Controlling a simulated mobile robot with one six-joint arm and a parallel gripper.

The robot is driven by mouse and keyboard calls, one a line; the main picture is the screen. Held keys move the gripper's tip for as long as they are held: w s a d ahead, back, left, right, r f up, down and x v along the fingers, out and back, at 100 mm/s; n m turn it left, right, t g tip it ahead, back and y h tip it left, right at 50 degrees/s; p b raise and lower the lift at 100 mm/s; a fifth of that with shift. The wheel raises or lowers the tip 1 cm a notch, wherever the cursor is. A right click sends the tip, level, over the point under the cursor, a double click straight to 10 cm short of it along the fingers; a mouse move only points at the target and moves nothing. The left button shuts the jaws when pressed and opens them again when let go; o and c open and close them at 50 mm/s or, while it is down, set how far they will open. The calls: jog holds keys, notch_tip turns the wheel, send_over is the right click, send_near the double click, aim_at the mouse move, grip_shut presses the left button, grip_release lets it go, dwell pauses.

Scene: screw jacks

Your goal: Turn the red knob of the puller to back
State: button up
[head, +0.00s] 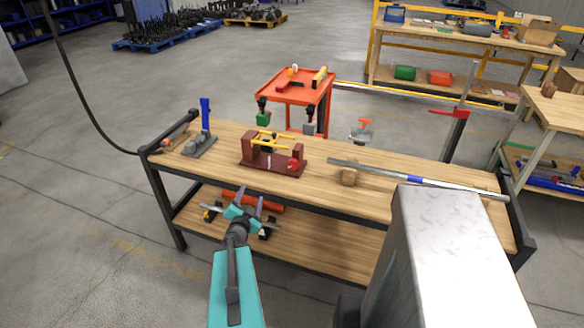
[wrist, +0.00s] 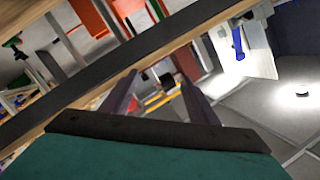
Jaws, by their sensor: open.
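The dark red puller (head: 262,158) stands on the wooden workbench, left of its middle, with a yellow bar across its top. Its red knob (head: 294,163) is at the right end of its near side, in the head view. My gripper (head: 249,199) is in front of the bench, below the level of its top, apart from the puller and knob. Its two grey fingers are spread with nothing held.
The bench edge (head: 330,194) lies between my gripper and the puller. A red cart (head: 298,92) stands behind.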

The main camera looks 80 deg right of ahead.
aim_at(292, 166)
jog(key=s+d+r+m+g+h, duration=0.1)
jog(key=s+d+r+m+g, duration=0.1)
jog(key=s, duration=0.8)
notch_tip(292, 166, up, 2)
jog(key=shift+s+r+m+g, duration=0.15)
jog(key=shift+s+m+g, duration=0.25)
jog(key=shift+m+g, duration=0.6)
jog(key=shift+d+b, duration=0.3)
jog(key=shift+b, duration=0.2)
jog(key=d+b, duration=0.1)
jog(key=b, duration=0.1)
jog(key=d+b, duration=0.1)
jog(key=b, duration=0.1)
jog(key=shift+s+d+f+b, duration=0.2)
jog(key=shift+s+d+b, duration=0.1)
jog(key=shift+d+b, duration=0.1)
jog(key=d+b, duration=0.2)
jog(key=b, duration=0.3)
jog(key=shift+s+b, duration=0.2)
jog(key=shift+b, duration=0.2)
